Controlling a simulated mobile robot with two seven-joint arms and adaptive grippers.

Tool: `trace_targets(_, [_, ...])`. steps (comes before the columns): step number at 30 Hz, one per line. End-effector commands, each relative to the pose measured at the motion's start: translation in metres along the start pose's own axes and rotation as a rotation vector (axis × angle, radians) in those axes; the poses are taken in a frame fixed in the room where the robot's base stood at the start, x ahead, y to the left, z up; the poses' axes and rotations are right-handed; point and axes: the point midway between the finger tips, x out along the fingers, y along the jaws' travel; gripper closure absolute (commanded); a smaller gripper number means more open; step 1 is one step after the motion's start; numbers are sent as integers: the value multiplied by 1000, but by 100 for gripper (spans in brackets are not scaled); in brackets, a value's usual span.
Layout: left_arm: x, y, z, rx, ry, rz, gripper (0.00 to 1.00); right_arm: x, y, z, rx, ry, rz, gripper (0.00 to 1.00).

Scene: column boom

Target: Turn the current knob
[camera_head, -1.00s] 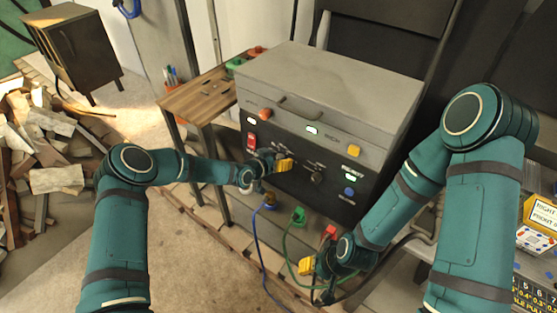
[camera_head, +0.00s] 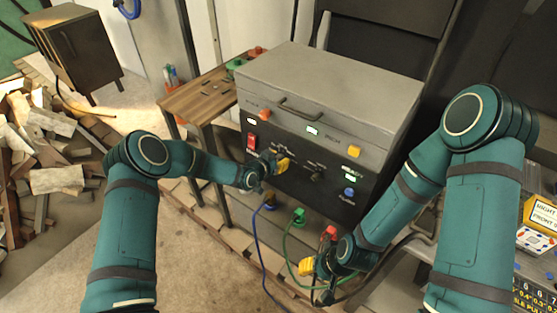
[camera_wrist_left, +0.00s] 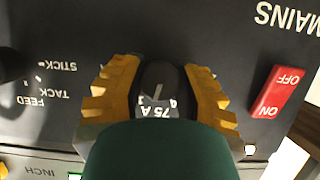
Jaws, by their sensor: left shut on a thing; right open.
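The welder (camera_head: 330,88) is a grey-topped box with a black front panel. My left gripper (camera_head: 272,164) is at the panel's left-centre and shut. In the left wrist view its yellow fingers (camera_wrist_left: 160,88) stand on both sides of a dark round knob (camera_wrist_left: 158,76) with a white pointer line, touching it. A "75 A" label (camera_wrist_left: 158,111) shows just by the knob, partly hidden, so this looks like the current knob. In the head view the gripper hides the knob. My right gripper (camera_head: 314,272) is open and empty, low in front of the panel near the cable plugs.
A red mains switch (camera_wrist_left: 278,91) is beside the left gripper. A second black knob (camera_head: 317,173), marked feed, tack and stick, is on its other side. Blue, green and red plugs (camera_head: 299,215) with cables hang below. A wooden side table (camera_head: 205,95) stands left.

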Motion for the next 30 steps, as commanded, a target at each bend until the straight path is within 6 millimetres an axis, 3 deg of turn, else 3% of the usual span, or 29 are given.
trace_targets(15, [2,2,2,386,-10,-158,100,28,11,-3,-2,13,1,53])
trace_targets(30, [1,1,1,540,-16,-225,100,42,16,-5,-3,22,1,53])
